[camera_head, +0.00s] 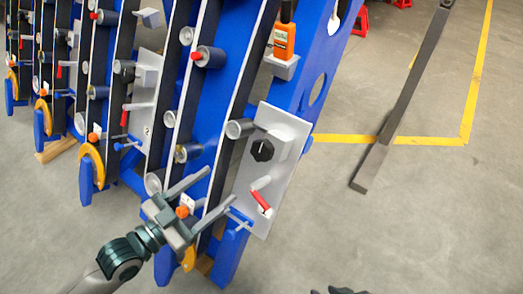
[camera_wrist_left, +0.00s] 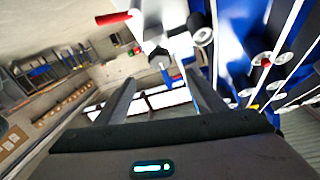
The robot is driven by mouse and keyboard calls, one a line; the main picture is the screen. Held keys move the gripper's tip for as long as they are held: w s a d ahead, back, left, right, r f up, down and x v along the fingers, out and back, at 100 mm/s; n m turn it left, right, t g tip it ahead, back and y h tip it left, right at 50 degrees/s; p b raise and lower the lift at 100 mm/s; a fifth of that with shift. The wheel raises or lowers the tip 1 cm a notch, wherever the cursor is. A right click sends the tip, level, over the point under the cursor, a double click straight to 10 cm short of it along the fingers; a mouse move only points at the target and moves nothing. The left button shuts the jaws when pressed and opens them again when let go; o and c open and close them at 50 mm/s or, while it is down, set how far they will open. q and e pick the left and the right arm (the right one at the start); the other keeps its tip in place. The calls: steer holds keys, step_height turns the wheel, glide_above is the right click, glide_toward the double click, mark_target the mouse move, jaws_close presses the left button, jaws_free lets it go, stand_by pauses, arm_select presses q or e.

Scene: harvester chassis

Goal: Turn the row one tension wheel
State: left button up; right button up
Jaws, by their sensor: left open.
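The nearest row (camera_head: 214,85) is a blue frame with a grey plate (camera_head: 285,185) on its right side. The plate carries a black faceted knob (camera_head: 262,150), a red-handled lever (camera_head: 261,201) and, at its lower end, a small blue cross-handled wheel (camera_head: 240,221). I cannot tell from looks alone which is the tension wheel. My left gripper (camera_head: 221,184) is open and empty, in front of the row's lower part, left of the lever.
Similar blue rows with rollers and yellow wheels (camera_head: 92,163) stand to the left. An orange device (camera_head: 284,40) sits on a bracket on the nearest row. A dark beam (camera_head: 405,105) crosses the floor at the right. The floor (camera_head: 345,235) at lower right is clear.

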mark_target(258, 155)
arm_select(q)
steer(key=x, duration=1.6)
steer(key=shift+w+d, duration=0.2)
steer(key=shift+w, duration=0.1)
steer(key=shift+c, duration=0.3)
steer(key=c, duration=1)
